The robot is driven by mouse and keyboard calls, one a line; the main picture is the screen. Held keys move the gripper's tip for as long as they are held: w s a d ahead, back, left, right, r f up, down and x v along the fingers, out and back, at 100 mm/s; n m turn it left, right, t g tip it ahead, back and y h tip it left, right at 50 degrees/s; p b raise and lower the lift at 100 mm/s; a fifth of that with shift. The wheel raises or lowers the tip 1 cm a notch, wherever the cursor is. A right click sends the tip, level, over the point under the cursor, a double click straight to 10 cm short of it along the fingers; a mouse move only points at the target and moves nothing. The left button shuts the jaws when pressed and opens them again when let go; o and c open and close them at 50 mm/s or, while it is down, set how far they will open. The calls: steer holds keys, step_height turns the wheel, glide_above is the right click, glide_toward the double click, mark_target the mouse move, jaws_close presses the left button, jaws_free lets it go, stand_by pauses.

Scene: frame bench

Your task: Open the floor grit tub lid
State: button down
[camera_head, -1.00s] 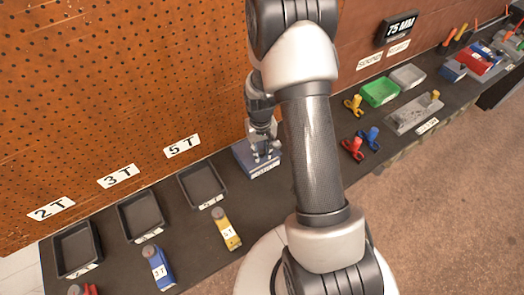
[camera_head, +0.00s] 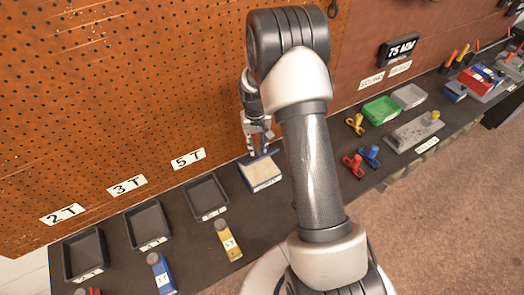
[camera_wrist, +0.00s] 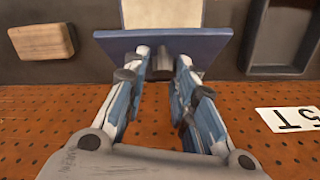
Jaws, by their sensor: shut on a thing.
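The floor grit tub (camera_head: 266,183) is a small blue box with a white front label, standing on the dark bench against the pegboard. Its top is open and pale beige grit shows inside. The blue lid (camera_wrist: 210,42) is raised at the tub's back edge and tilted up toward the pegboard. My gripper (camera_head: 259,143) is above the back of the tub. In the wrist view my gripper (camera_wrist: 163,65) is shut on the lid, by a small part between the fingertips that is mostly hidden. The beige grit also shows beyond the lid in that view.
Dark trays (camera_head: 207,197) under the 2T, 3T and 5T signs stand to the left, with yellow (camera_head: 228,240) and blue (camera_head: 161,273) labelled pieces before them. Green (camera_head: 381,110) and grey bins stand to the right. The pegboard (camera_head: 130,90) rises close behind the gripper.

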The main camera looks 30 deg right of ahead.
steer(key=shift+w+a, duration=0.25)
steer(key=shift+w, duration=0.35)
steer(key=c, duration=1.7)
jaws_free()
steer(key=shift+o, duration=1.3)
steer(key=shift+w+a+f, duration=0.15)
steer(key=shift+w, duration=0.05)
steer(key=shift+o, duration=0.4)
steer(key=shift+s, duration=0.15)
